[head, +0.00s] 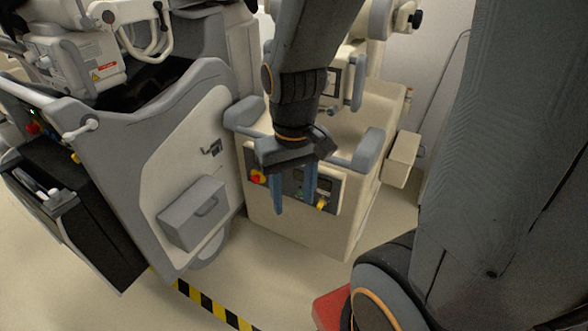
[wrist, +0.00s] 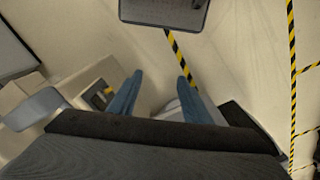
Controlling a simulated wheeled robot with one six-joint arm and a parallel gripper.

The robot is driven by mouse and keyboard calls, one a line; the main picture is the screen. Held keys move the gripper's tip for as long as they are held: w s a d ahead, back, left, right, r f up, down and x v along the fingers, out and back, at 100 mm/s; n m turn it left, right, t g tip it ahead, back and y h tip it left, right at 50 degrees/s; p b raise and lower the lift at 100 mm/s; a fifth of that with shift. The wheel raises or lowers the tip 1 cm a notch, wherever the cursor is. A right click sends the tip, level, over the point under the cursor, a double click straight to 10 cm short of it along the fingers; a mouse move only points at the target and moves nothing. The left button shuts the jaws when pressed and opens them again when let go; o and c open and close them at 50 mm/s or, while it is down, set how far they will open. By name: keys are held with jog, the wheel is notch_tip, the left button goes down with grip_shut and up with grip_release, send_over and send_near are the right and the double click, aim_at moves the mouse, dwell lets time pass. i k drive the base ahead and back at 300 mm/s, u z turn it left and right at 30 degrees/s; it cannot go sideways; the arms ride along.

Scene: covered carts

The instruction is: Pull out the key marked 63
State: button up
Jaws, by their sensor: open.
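My gripper (head: 294,205) is open and empty, its two blue fingers pointing down in front of a dark control panel (head: 292,189) on the cream cart. The fingers hide part of the panel. A red-and-yellow knob (head: 258,177) sits at the panel's left, and a yellow part (head: 322,203) at its lower right. No number 63 can be read, so I cannot tell which part is the key. In the wrist view my gripper (wrist: 160,75) also has nothing between its fingers. The panel edge (wrist: 98,95) with a yellow part shows left of them there.
A grey-and-white cart (head: 165,165) with a drawer-like box (head: 193,212) stands close on the left. The cream cart (head: 300,229) has grey armrest-like pads. Yellow-black floor tape (head: 212,305) runs in front.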

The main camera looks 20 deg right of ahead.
aim_at(321, 203)
jog(key=z, duration=3.15)
jog(key=k, duration=1.75)
jog(key=u, duration=2.4)
